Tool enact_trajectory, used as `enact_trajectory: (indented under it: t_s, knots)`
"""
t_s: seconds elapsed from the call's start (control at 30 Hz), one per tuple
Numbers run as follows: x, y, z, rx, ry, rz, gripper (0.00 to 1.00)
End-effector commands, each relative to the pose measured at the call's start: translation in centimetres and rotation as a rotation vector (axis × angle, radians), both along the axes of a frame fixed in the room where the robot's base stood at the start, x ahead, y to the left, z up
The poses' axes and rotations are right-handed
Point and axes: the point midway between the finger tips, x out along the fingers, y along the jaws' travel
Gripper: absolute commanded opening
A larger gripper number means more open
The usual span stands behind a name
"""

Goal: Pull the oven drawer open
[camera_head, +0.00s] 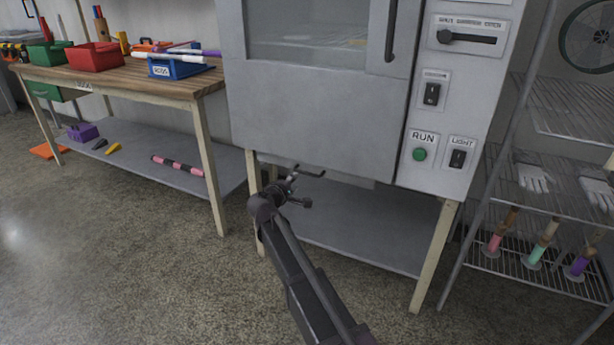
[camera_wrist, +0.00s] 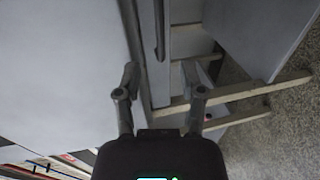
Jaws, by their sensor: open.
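The grey oven (camera_head: 310,115) stands on a wooden-legged stand. A low grey panel (camera_head: 345,180), which looks like its drawer, shows under the oven body. A dark bar handle (camera_head: 312,174) sticks out at the oven's lower edge. My gripper (camera_head: 300,188) is just below and left of this handle. In the wrist view my gripper (camera_wrist: 160,73) is open and empty, one finger on each side. The dark bar (camera_wrist: 160,28) lies ahead, in line with the gap between the fingers. I cannot tell how far away it is, and no contact shows.
A wooden workbench (camera_head: 130,78) with coloured bins stands left of the oven. A wire rack (camera_head: 550,150) with gloves stands right. The stand's lower shelf (camera_head: 350,230) and pale legs (camera_head: 433,257) are near my arm. The floor in front is clear.

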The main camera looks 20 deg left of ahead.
Motion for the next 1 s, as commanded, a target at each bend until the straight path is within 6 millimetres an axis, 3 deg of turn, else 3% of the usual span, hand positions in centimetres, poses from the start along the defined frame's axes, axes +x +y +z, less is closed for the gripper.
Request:
enact_trajectory:
  t_s: [0.5, 0.7, 1.0]
  knots:
    - [7.7, -0.5, -1.7, 0.000, 0.000, -0.001, 0.51]
    - [9.1, -0.7, -2.0, 0.000, 0.000, -0.001, 0.51]
    - [9.5, -0.8, -2.0, 0.000, 0.000, 0.000, 0.51]
